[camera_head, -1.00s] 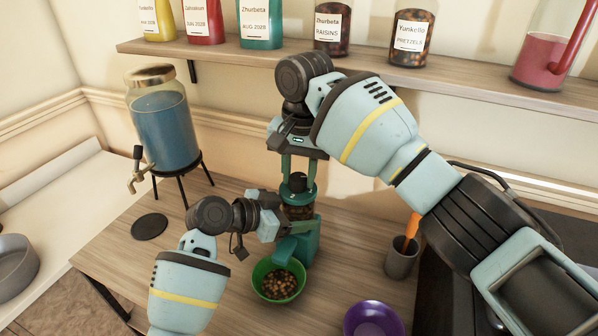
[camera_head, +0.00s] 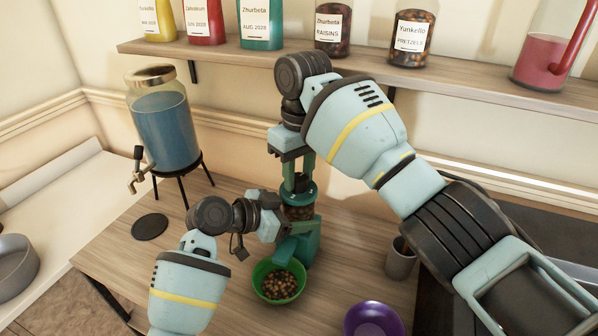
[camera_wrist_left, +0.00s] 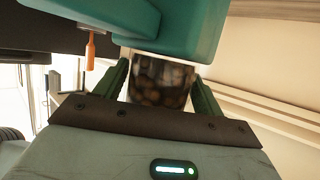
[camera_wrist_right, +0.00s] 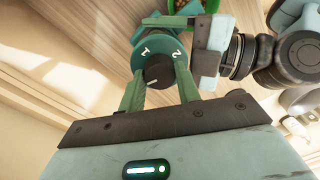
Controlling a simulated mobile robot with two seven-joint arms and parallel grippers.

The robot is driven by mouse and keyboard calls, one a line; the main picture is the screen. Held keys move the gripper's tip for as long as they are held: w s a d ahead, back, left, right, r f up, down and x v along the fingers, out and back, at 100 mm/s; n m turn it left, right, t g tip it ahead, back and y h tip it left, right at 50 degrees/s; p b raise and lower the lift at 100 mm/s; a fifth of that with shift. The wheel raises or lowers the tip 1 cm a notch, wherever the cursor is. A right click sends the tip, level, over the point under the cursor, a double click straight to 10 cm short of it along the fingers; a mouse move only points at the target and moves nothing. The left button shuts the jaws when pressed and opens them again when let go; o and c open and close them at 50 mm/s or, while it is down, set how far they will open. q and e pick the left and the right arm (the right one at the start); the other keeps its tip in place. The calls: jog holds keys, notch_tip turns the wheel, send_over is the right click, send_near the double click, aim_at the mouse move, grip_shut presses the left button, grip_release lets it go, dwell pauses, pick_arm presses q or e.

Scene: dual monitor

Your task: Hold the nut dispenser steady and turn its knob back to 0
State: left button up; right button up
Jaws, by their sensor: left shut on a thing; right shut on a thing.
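The green nut dispenser (camera_head: 305,243) stands upright on the wooden table, its clear nut container (camera_wrist_left: 160,80) partly hidden by my grippers. My left gripper (camera_head: 279,222) is shut around this container from the left; its fingers flank it in the left wrist view (camera_wrist_left: 160,88). The black knob (camera_wrist_right: 159,72) is on top, inside a green dial with white digits 1 and 2 visible. A pale mark shows on the knob's near side; 0 is not visible. My right gripper (camera_wrist_right: 160,90) points down from above and is shut on the knob.
A green bowl of nuts (camera_head: 265,272) stands under the spout. A purple bowl (camera_head: 373,320), grey cup (camera_head: 400,260) and black disc (camera_head: 150,227) are on the table. A blue drink dispenser (camera_head: 165,130) stands left. A shelf (camera_head: 230,54) with jars runs behind my right arm.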

pick_arm(q)
jog(key=shift+a, duration=0.1)
pick_arm(e)
jog(key=shift+n, duration=1.5)
jog(key=shift+r, duration=0.1)
jog(key=o, duration=1)
